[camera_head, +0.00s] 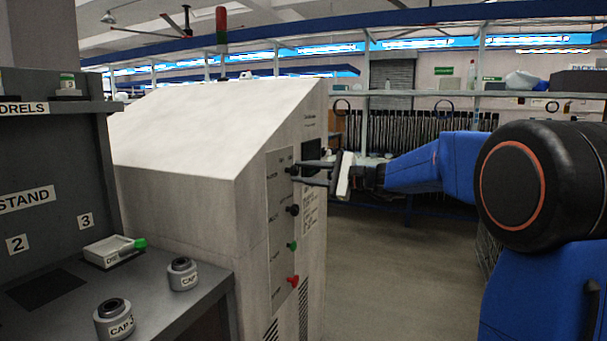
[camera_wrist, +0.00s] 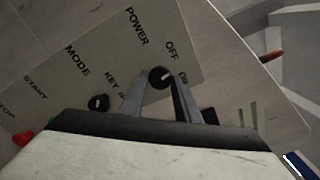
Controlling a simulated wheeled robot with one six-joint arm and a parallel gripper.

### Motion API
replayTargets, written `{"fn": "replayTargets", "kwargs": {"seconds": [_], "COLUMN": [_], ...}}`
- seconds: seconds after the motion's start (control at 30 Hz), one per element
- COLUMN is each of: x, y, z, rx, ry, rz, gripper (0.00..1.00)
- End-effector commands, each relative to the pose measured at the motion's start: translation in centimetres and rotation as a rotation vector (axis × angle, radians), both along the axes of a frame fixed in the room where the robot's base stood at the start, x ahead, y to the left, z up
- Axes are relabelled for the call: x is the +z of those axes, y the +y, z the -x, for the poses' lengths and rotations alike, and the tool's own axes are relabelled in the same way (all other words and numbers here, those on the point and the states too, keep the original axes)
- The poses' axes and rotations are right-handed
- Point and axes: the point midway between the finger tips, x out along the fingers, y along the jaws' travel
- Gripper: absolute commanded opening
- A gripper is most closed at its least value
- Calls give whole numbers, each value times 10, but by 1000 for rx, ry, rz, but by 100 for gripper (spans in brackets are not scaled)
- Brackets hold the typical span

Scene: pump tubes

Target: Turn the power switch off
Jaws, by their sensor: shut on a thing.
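The power switch is a black round knob (camera_wrist: 161,77) with a pale pointer mark, on the grey control panel (camera_wrist: 112,55) under the POWER label. My gripper (camera_wrist: 160,85) has one finger on each side of this knob and is shut on it. The OFF and ON labels sit at the knob's upper right and right in the wrist view. In the head view my gripper (camera_head: 303,173) reaches the top knob of the panel (camera_head: 281,235) from the right, and the fingers partly cover that knob.
Below the power knob are a black mode knob (camera_head: 293,210), a green button (camera_head: 292,246) and a red button (camera_head: 293,281). The white machine cabinet (camera_head: 180,190) fills the middle. A dark stand with cap 1 (camera_head: 183,275) and another cap (camera_head: 113,320) is at left.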

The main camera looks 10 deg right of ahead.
Motion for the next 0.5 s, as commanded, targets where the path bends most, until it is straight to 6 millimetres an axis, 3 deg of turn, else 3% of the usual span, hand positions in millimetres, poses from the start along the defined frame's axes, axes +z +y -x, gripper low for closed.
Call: {"fn": "replayTargets", "kwargs": {"seconds": [0.5], "x": [0], "y": [0], "z": [0], "rx": [1], "ry": [-351], "rz": [255], "gripper": [7]}}
